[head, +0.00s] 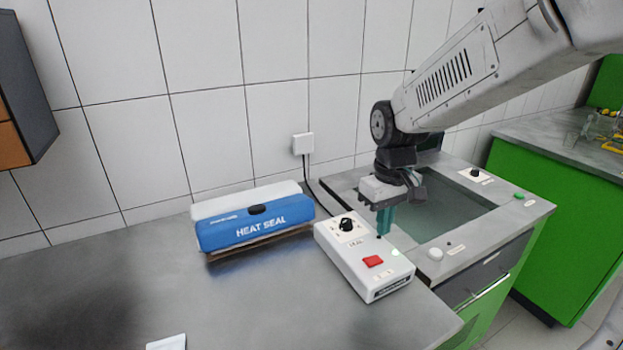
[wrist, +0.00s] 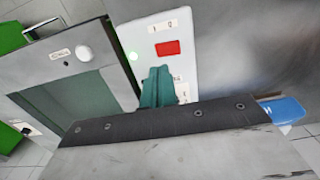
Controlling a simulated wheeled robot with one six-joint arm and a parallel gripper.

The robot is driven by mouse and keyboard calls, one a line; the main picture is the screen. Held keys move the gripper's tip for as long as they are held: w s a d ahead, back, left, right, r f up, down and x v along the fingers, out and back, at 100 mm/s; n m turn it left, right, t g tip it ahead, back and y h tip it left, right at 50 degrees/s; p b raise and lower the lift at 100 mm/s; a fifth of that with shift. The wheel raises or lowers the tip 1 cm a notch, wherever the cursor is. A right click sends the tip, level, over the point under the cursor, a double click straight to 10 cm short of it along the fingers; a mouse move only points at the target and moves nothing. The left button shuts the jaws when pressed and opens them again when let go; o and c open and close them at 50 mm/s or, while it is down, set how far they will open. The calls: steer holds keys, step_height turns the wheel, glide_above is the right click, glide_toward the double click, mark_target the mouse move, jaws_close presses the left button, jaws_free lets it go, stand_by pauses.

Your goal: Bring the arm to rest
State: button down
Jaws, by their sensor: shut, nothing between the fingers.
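My arm reaches in from the upper right of the head view. My gripper (head: 384,232) points down with its green fingers together and nothing between them. It hangs over or just beside the back right edge of the white control box (head: 370,268); I cannot tell whether it touches. In the wrist view the closed fingers (wrist: 157,85) overlap the white box (wrist: 168,30), which carries a red switch (wrist: 167,48). The dark bar of my own gripper body hides the lower part of that view.
A blue and white heat sealer (head: 255,227) stands left of the box. A recessed green-grey basin (head: 455,215) in a grey cabinet top lies to the right. A wall socket (head: 303,143) with a cable is behind. The metal table's (head: 110,280) left part is mostly clear.

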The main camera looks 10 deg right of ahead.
steer(key=s+d+r+m, duration=0.1)
steer(key=s+r, duration=0.3)
steer(key=s, duration=0.7)
steer(key=s+d+r+m+t, duration=0.1)
steer(key=s+d+r+m, duration=0.1)
steer(key=s, duration=0.9)
steer(key=shift+d+r, duration=0.15)
steer(key=shift+r, duration=0.75)
